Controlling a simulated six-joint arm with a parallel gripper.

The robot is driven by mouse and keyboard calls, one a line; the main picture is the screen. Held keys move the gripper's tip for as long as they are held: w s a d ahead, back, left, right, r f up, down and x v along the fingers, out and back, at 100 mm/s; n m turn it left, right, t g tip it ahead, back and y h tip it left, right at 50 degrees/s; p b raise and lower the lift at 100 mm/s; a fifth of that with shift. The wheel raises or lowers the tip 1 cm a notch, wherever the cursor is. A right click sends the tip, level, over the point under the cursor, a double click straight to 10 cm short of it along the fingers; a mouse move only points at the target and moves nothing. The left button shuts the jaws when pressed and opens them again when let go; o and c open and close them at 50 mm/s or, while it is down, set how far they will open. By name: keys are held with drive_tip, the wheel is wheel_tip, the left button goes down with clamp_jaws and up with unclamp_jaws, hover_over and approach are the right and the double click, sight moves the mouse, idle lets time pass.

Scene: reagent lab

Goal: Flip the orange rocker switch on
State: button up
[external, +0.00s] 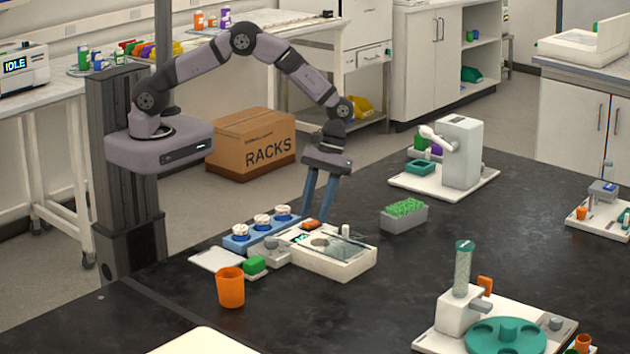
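A small orange part (311,225), which looks like the rocker switch, sits on the back left of a white bench device (333,262). Its tilt is too small to tell. My gripper (314,217) points down over the back of this device, its two blue fingers apart with nothing seen between them. The fingertips are close to the orange part; I cannot tell whether they touch it.
A blue rack (262,235) with several white-capped jars stands left of the device. An orange cup (230,287) and a green block (254,265) are in front. A grey bin of green items (404,215) is at the right. A dispenser with a teal turntable (507,335) is front right.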

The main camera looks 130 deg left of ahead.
drive_tip(key=shift+d+f, duration=0.3)
drive_tip(key=shift+f, duration=0.3)
clamp_jaws()
drive_tip(key=shift+d+r+y+p, duration=0.2)
drive_tip(key=shift+d+y+p, duration=0.15)
drive_tip(key=shift+y+p, duration=0.45)
drive_tip(key=shift+d+f+y, duration=0.1)
drive_tip(key=shift+d+y, duration=0.1)
drive_tip(key=shift+y, duration=0.8)
unclamp_jaws()
